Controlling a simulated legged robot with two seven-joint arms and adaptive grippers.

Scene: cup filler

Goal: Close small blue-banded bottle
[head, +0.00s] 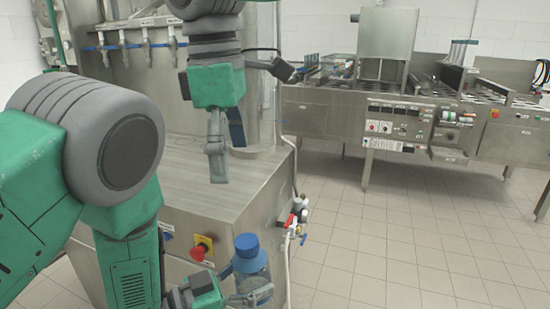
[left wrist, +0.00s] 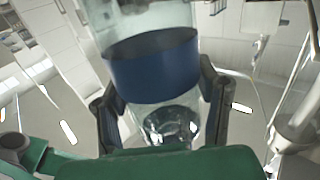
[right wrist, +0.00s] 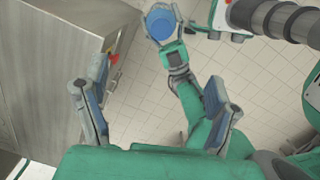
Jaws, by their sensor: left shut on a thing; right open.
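The small clear bottle (head: 255,283) has a blue cap-like top (head: 248,246) and is near upright in front of the steel machine. My left gripper (head: 238,296) is shut around its body. In the left wrist view the bottle's blue band (left wrist: 152,66) and clear wall show between the fingers (left wrist: 160,125). My right gripper (head: 222,150) is open and empty, pointing down above the machine's top, higher and further back than the bottle. In the right wrist view the blue top (right wrist: 160,22) appears as a round disc beyond the open fingers (right wrist: 153,100). Whether the top is fully seated cannot be told.
The steel machine (head: 225,190) stands close behind the bottle, with a red emergency button (head: 201,249) to the left. Colored valves (head: 296,222) sit on its right side. A filling line (head: 400,110) stands further back. The tiled floor (head: 400,240) at right is clear.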

